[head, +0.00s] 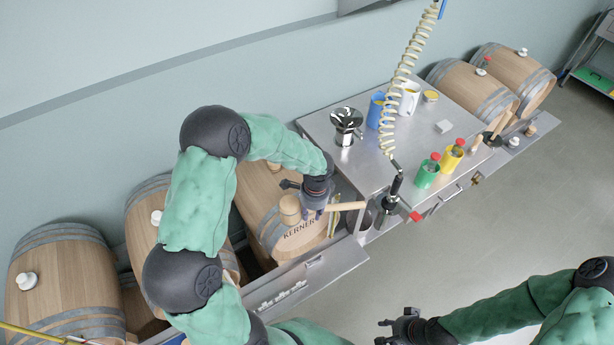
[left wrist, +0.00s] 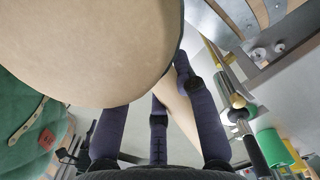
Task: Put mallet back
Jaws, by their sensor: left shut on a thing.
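The mallet has a pale wooden barrel-shaped head (head: 289,209) and a light handle (head: 346,206). My left gripper (head: 316,203) is shut on the handle close to the head and holds it above the barrel marked KERNER (head: 292,245). In the head view the handle points right, toward the steel table's near corner. In the left wrist view the mallet head (left wrist: 90,45) fills the upper left, and the handle (left wrist: 183,110) passes between the fingers (left wrist: 158,130). My right gripper (head: 388,330) is empty at the lower edge, with its fingers apart.
The steel table (head: 340,165) carries a funnel (head: 346,124), a blue jug (head: 376,110), a green cup (head: 427,174) and a yellow cup (head: 451,160). A coiled hose (head: 396,80) hangs over it. The floor (head: 490,250) in front is clear.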

